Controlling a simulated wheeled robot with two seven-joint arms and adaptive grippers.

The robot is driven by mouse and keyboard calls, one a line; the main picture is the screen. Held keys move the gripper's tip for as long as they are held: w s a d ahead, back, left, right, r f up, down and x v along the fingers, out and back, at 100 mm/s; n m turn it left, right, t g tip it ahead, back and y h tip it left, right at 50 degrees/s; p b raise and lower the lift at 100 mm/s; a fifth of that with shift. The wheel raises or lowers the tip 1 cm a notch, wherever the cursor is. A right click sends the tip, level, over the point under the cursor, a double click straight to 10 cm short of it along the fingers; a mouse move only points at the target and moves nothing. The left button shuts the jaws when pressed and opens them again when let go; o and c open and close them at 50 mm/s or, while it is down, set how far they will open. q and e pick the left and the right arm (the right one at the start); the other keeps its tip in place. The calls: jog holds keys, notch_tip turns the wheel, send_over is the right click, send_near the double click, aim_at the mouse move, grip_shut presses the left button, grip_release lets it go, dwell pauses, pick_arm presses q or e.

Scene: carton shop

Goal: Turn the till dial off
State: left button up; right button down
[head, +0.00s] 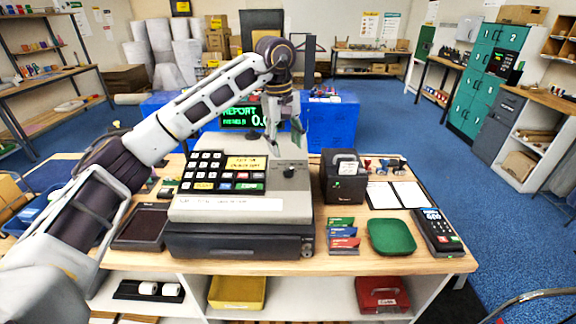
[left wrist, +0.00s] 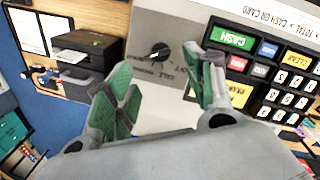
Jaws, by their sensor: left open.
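The grey till (head: 240,207) stands on the wooden counter, with a black keypad on its left part. The till dial (head: 289,172) is a small dark knob on the grey panel right of the keys. It also shows in the left wrist view (left wrist: 159,50), with a pale pointer mark and small lettering around it, too small to read surely. My left gripper (head: 285,145) is open and empty, just behind and above the dial. In the left wrist view its green-padded fingers (left wrist: 165,95) are spread, and the dial shows beyond the gap between them, not touched. My right gripper is out of view.
A black printer (head: 343,175) stands right of the till, close to the dial. Cards (head: 343,238), a green tray (head: 391,237) and a card terminal (head: 437,230) lie on the right. A dark pad (head: 143,227) lies left. A lit report display (head: 240,117) stands behind the till.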

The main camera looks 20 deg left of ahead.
aim_at(287, 170)
pick_arm(q)
jog(key=f, duration=0.6)
jog(key=shift+w+d+f+p, duration=0.25)
jog(key=shift+f+p, duration=0.05)
jog(key=shift+p, duration=0.05)
jog(key=shift+w+f, duration=0.1)
jog(key=shift+f, duration=0.75)
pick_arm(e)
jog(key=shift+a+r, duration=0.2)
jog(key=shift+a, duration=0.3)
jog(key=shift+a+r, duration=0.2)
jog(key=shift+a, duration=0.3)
pick_arm(q)
jog(key=c, duration=1)
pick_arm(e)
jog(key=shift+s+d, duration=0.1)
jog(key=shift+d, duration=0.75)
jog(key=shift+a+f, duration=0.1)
